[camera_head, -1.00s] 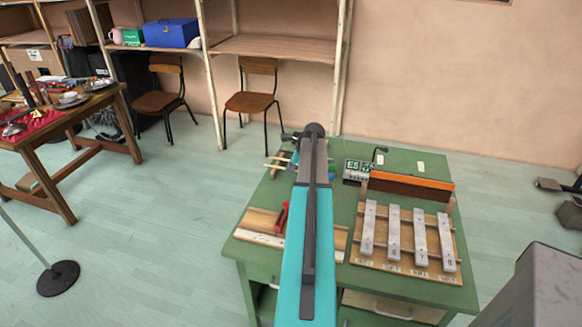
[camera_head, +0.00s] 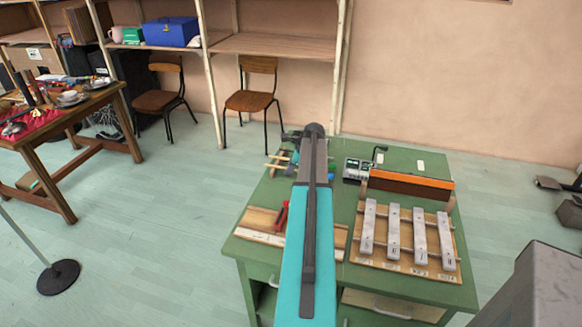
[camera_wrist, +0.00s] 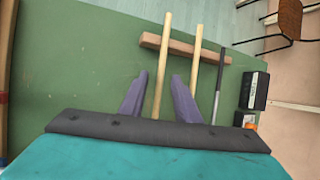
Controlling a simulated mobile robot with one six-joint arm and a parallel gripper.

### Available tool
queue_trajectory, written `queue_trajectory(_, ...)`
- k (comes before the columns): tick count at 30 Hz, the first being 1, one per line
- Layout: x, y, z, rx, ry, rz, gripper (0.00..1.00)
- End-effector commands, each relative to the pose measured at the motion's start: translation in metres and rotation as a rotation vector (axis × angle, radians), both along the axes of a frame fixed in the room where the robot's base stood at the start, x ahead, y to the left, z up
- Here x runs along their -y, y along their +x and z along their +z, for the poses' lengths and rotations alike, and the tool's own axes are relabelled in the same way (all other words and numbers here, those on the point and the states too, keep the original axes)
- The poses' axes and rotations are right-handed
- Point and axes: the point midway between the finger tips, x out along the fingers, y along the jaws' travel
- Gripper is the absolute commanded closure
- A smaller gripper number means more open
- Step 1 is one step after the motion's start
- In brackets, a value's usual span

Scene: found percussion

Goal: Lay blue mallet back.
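In the wrist view my gripper (camera_wrist: 160,82) points down over the green table, its two purple fingers apart. A pale wooden stick (camera_wrist: 164,55) runs between the fingers with gaps on both sides. It lies across a brown wooden rest (camera_wrist: 181,47). A second pale stick (camera_wrist: 196,57) lies on the rest to the right, and a dark thin rod (camera_wrist: 218,87) is further right. No mallet head shows in the wrist view, so I cannot tell which stick is the blue mallet. In the head view my arm hides the fingers; a small blue patch (camera_head: 293,157) shows left of it.
The green table (camera_head: 345,215) also holds metal chime bars (camera_head: 393,232), an orange-topped wooden piece (camera_head: 410,184), a small box with a display (camera_head: 352,171) and a red-handled tool (camera_head: 282,216). The box (camera_wrist: 254,90) sits right of the rod. Bare tabletop lies left of the fingers.

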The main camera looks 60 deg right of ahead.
Motion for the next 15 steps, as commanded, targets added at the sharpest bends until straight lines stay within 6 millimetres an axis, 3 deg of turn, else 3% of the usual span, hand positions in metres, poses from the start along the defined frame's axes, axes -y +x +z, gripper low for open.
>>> queue_trajectory(8, -0.001, -0.003, 0.004, 0.0, 0.0, 0.0, 0.71)
queue_trajectory(15, -0.004, -0.013, 0.022, 0.0, -0.001, 0.0, 0.71)
